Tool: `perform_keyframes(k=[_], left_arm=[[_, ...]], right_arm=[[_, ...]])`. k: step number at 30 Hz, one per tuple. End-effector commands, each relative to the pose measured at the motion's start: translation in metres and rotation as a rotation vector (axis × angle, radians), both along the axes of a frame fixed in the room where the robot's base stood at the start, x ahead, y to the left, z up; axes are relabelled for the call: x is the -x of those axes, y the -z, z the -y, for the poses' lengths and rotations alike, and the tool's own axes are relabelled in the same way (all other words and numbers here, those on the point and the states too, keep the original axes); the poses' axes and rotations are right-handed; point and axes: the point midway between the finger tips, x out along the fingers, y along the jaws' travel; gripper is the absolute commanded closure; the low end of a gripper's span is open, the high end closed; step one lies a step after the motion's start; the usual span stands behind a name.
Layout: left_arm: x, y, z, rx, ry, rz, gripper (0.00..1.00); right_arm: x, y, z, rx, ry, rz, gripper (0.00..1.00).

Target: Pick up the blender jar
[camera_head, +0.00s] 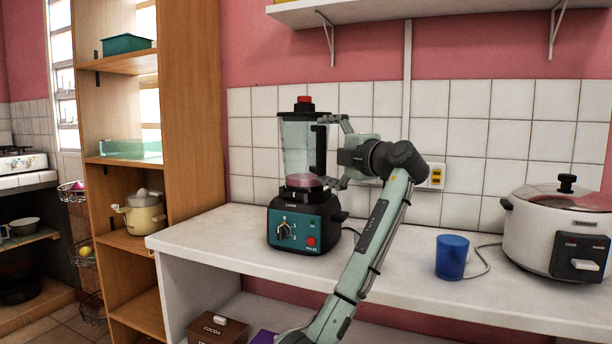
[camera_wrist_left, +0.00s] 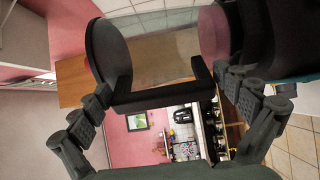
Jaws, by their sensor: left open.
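The blender jar (camera_head: 296,148) is clear, with a black lid, a red knob and a black handle on its right side. It stands upright on the teal and black blender base (camera_head: 304,228) on the counter. My left gripper (camera_head: 329,151) is open at the handle side of the jar, one finger high and one low. In the left wrist view the jar (camera_wrist_left: 160,60) appears turned sideways, and its black handle (camera_wrist_left: 160,97) lies between the spread fingers of my left gripper (camera_wrist_left: 168,88). Contact with the handle cannot be made out. My right gripper is not in view.
A blue cup (camera_head: 452,257) and a white rice cooker (camera_head: 555,232) with a cord stand right of the blender on the white counter (camera_head: 395,284). A wooden shelf (camera_head: 192,110) rises at the left. A wall shelf (camera_head: 400,8) hangs above. Tiled wall is close behind.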

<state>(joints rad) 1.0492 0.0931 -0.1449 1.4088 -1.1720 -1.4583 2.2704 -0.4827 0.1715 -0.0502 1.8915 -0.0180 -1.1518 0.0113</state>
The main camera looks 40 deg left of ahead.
Motion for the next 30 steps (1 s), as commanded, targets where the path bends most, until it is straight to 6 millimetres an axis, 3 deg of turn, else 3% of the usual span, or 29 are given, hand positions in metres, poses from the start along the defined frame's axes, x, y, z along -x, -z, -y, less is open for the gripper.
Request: perform_keyframes(k=[5, 20, 30], left_arm=[[0.0, 0.0003, 0.0002, 0.0, 0.0, 0.0, 0.03], [0.0001, 0.0006, 0.0004, 0.001, 0.0, -0.001, 0.65], [0.0006, -0.0049, 0.0007, -0.004, 0.0, 0.005, 0.66]], right_arm=[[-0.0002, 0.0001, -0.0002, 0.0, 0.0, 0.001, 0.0], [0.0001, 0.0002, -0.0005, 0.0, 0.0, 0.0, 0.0], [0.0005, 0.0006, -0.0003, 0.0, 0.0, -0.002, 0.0]])
